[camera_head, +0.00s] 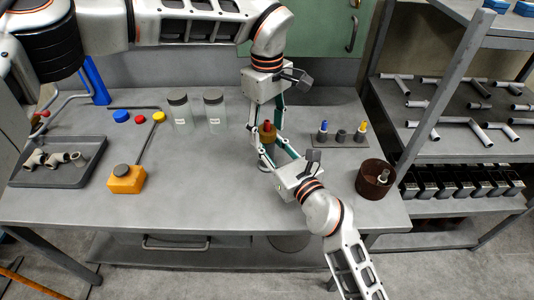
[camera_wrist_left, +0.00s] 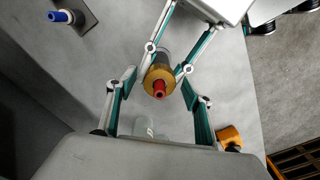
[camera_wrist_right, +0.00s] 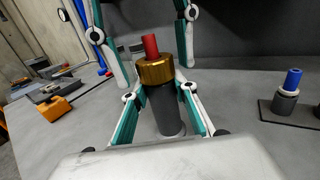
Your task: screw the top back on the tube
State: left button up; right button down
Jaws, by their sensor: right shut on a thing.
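The tube (camera_wrist_right: 163,108) is a dark grey upright cylinder in the right wrist view. Its top, a brass collar (camera_wrist_right: 155,70) with a red stem (camera_wrist_right: 150,46), sits over the tube's upper end; I cannot tell how tightly. The top also shows in the head view (camera_head: 267,133) and from above in the left wrist view (camera_wrist_left: 159,80). My right gripper (camera_wrist_right: 158,98) is shut on the tube below the collar. My left gripper (camera_head: 265,118) comes from above, its fingers apart on both sides of the brass top, with visible gaps. Part of the tube is hidden by the fingers in the head view.
A small rack (camera_head: 338,141) with blue- and yellow-tipped pieces stands to the right, near a brown bowl (camera_head: 375,178). Two jars (camera_head: 180,112), an orange box (camera_head: 126,180) and a dark tray (camera_head: 58,170) are on the left. The front middle of the table is clear.

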pick_arm(q)
notch_tip(320, 180, up, 12)
dwell(0.8)
pick_arm(e)
jog(key=c, duration=1.5)
grip_release()
jog(key=v, duration=1.2)
